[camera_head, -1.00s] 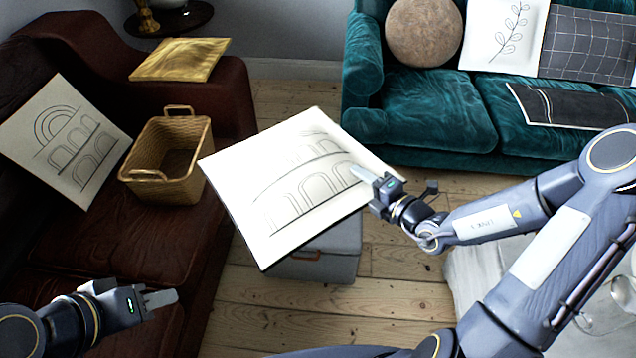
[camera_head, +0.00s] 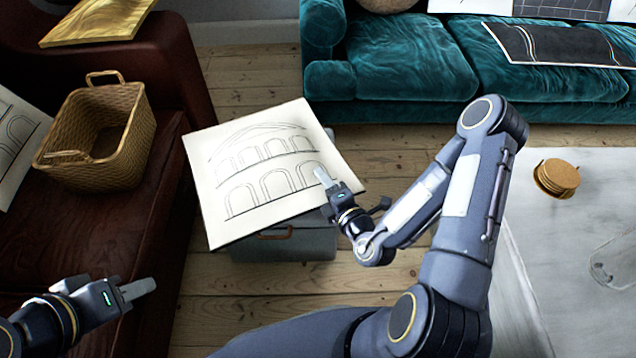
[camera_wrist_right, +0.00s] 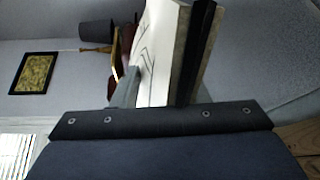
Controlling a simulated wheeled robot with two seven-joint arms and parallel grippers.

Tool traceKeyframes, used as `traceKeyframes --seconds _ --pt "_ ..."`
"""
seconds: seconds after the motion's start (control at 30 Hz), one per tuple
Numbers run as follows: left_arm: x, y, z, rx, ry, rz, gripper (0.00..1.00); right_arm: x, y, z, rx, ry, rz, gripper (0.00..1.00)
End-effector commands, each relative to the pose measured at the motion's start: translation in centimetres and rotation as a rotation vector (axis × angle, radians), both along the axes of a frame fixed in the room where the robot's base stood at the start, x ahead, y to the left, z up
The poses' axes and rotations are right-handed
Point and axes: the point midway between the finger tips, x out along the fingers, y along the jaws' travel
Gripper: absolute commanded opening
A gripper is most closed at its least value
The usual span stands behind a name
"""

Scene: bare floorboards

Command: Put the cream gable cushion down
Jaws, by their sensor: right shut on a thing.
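The cream gable cushion (camera_head: 262,172) has a line drawing of a gable over rows of arches. It also shows edge-on in the right wrist view (camera_wrist_right: 162,55). My right gripper (camera_head: 328,184) is shut on its right edge. The cushion lies face up, slightly tilted, above a grey box (camera_head: 290,244) with a brown handle. It hides most of the box top, and I cannot tell whether it touches it. My left gripper (camera_head: 138,289) is away from the cushion at the lower left, and its finger gap is not clear.
A wicker basket (camera_head: 130,152) and another arch-drawn cushion (camera_head: 14,140) are on the dark red sofa (camera_head: 70,238) at left. A teal sofa (camera_head: 400,62) stands behind. A pale table (camera_head: 560,235) with coasters (camera_head: 557,176) and a glass (camera_head: 615,262) is at right.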

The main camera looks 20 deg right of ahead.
Motion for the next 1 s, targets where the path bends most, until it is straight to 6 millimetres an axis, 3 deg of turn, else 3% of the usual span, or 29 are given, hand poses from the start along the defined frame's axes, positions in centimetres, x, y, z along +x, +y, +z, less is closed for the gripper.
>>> traceKeyframes --seconds 0.1,0.2,0.33,0.57,0.83,1.0 --pt "0.0 0.0 -1.6 0.0 0.0 0.0 0.36 2.9 -1.1 -1.5 -0.001 -0.011 -0.002 0.0" --pt "0.0 0.0 -2.9 0.0 0.001 0.0 0.36 4.2 -1.6 -3.8 0.002 -0.005 0.0 0.0" --pt "0.0 0.0 -3.8 0.0 0.001 0.0 0.36 5.6 -2.1 -5.4 0.003 -0.006 0.0 0.0" --pt "0.0 0.0 -4.3 0.0 0.001 0.0 0.36 6.6 -2.4 -6.5 0.004 -0.004 0.002 0.0" --pt "0.0 0.0 -6.3 0.0 0.001 0.0 0.36 7.1 -2.6 -10.1 0.005 -0.002 0.002 0.0" --pt "0.0 0.0 -6.1 0.0 0.001 0.0 0.36 7.1 -2.6 -10.0 0.003 -0.003 0.002 0.0"
